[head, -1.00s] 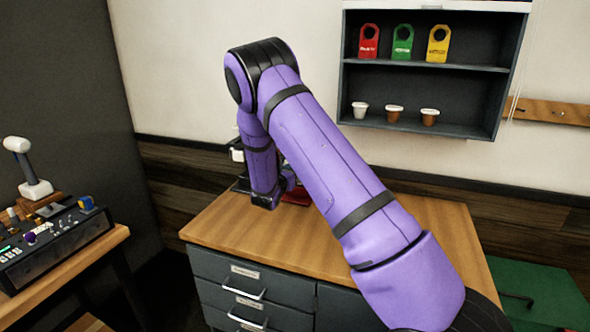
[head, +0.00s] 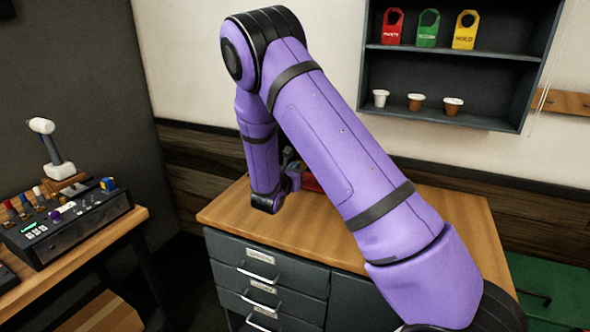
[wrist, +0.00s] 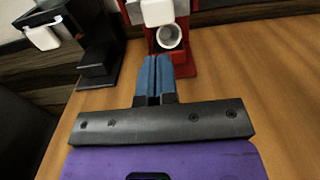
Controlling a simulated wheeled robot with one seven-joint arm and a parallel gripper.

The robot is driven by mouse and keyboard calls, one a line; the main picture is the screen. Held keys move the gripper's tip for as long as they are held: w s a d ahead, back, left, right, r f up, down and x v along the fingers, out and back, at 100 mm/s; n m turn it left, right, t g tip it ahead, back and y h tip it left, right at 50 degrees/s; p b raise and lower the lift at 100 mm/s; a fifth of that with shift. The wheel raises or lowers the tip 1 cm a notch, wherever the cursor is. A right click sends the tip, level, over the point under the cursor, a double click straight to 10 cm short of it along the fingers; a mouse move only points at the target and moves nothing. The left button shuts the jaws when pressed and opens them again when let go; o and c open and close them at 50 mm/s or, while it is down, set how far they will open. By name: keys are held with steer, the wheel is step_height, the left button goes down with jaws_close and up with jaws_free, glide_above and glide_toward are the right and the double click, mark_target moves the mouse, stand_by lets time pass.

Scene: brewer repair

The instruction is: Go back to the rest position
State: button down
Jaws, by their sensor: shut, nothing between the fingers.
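My gripper (wrist: 154,78) shows in the wrist view with its two blue fingers together and nothing between them. It is above the wooden counter (wrist: 285,75), pointing toward a red machine (wrist: 185,62) with a white round opening. I cannot tell whether the fingertips touch the machine. In the head view my purple arm reaches over the counter (head: 460,215) and bends down at its far side. The gripper itself is mostly hidden behind the arm there, and only a little of the red machine (head: 311,183) shows.
A black machine (wrist: 100,45) with a white part stands left of the red one. A wall shelf (head: 455,85) holds red, green and yellow tags and several small cups. A control panel (head: 70,222) sits on a side table at left. Drawers (head: 265,285) are below the counter.

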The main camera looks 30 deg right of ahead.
stand_by(0.7)
steer(key=s+d+r+m+g+y, duration=0.1)
steer(key=s+d+r+m+g, duration=0.1)
steer(key=s+r+m+g, duration=0.5)
steer(key=s+d+r+m+g+y, duration=0.1)
steer(key=s+d+r+m+g, duration=0.15)
steer(key=s+r+m, duration=0.7)
steer(key=s+a+r+m+t+y, duration=0.1)
steer(key=s+a+r+m+y, duration=0.1)
steer(key=s, duration=0.6)
steer(key=s+a+r+m+t+y, duration=0.1)
steer(key=s+a+r+m+y, duration=0.2)
steer(key=s+a+y, duration=0.3)
steer(key=s+a+r+m+t+y, duration=0.2)
steer(key=s+a, duration=0.5)
steer(key=s, duration=0.4)
steer(key=shift+r+m+y, duration=0.55)
steer(key=shift+m+y, duration=0.5)
steer(key=shift+y, duration=0.05)
